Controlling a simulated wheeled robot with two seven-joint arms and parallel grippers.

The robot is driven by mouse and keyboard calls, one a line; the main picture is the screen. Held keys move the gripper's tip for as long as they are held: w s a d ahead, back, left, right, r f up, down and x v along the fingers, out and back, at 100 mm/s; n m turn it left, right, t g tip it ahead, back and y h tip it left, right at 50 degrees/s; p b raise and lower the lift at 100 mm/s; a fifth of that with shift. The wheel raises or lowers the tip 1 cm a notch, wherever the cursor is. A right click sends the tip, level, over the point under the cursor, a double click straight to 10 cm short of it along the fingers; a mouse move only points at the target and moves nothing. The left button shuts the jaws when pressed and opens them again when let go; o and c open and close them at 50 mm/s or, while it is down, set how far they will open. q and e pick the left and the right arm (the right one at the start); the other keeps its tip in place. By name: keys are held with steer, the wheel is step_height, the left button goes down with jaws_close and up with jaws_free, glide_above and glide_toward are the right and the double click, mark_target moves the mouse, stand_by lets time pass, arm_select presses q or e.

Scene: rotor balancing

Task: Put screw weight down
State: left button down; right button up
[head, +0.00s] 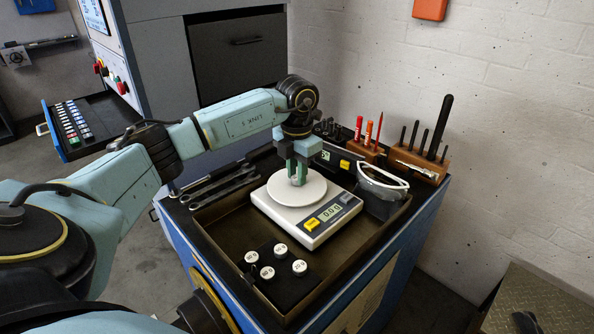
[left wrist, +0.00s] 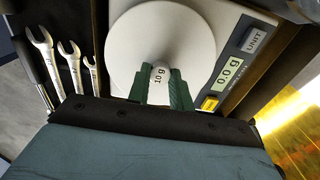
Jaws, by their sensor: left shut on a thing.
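The gripper points down over the round white pan (head: 314,191) of a scale (head: 284,216). The pan also shows in the left wrist view (left wrist: 150,30). I cannot tell whether the weight touches the pan. The scale display (head: 330,212) reads 0.0. My right gripper is not in view.
The scale stands in a brown tray (head: 225,240) on a blue cart. Several white-topped weights sit in a black block (head: 277,277) in front of it. Wrenches (head: 222,186) lie left. Safety glasses (head: 382,178) and wooden tool holders (head: 418,164) stand right and behind.

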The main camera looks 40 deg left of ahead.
arm_select(q)
steer(key=c, duration=1.3)
jaws_free()
steer(key=shift+o, duration=0.2)
step_height(320, 180, up, 12)
steer(key=shift+r, duration=0.1)
